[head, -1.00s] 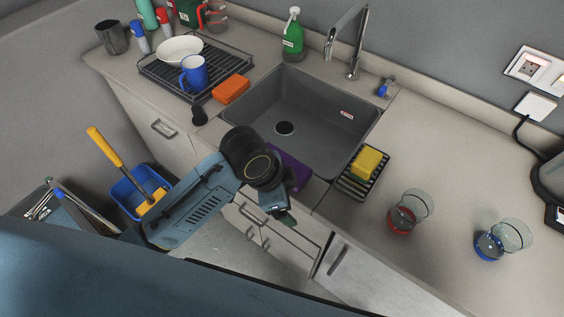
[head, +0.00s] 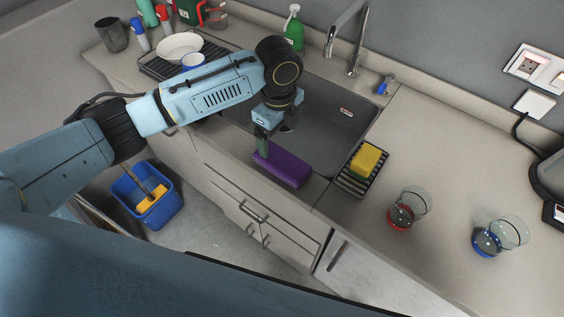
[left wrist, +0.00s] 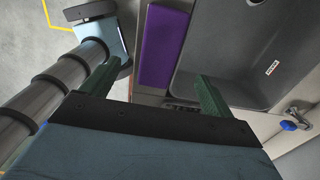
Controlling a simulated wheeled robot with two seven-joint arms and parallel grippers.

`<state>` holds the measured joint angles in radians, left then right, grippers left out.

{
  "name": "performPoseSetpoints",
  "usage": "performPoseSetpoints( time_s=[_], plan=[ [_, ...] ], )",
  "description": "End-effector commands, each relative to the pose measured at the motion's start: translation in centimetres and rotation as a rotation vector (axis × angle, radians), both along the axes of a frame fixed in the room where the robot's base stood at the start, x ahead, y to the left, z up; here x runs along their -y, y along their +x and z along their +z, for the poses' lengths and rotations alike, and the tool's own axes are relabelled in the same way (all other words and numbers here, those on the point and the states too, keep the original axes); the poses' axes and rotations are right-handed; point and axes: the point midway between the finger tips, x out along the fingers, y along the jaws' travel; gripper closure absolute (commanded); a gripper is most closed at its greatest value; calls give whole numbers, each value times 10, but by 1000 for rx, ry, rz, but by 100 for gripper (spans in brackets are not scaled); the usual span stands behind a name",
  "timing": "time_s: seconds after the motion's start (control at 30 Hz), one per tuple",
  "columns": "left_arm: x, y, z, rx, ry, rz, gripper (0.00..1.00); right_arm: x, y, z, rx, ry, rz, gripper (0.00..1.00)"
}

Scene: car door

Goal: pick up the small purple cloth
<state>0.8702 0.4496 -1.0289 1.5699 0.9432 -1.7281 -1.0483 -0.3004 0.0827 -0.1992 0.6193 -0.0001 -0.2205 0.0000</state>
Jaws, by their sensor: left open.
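The purple cloth (head: 282,164) lies as a folded oblong on the front edge of the sink, partly hanging over the counter front. My left gripper (head: 263,146) points down at the cloth's left end in the head view. In the left wrist view the cloth (left wrist: 163,45) lies ahead of the two green fingers, and the gripper (left wrist: 155,95) is open with nothing between its fingers. I cannot tell whether a finger touches the cloth. My right gripper does not show clearly in any view.
The grey sink (head: 335,120) is behind the cloth. A yellow sponge (head: 367,160) sits on a black rack (head: 352,182) to its right. Two glasses (head: 408,209) stand farther right. A blue bucket (head: 165,210) is on the floor. The right counter is mostly clear.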

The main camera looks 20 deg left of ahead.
Motion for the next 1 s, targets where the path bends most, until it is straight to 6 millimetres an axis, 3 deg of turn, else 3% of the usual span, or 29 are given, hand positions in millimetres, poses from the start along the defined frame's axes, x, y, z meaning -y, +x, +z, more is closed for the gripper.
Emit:
performPoseSetpoints(
  time_s=[0.13,0.43,0.7,1.0],
  plan=[
    [0,-1,-29,-2,0,2,13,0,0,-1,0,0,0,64],
    [0,0,-54,1,-1,2,13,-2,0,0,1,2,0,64],
    [-3,2,-92,1,-1,2,13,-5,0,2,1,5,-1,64],
    [-2,2,-98,3,-1,1,13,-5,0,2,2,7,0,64]
  ],
)
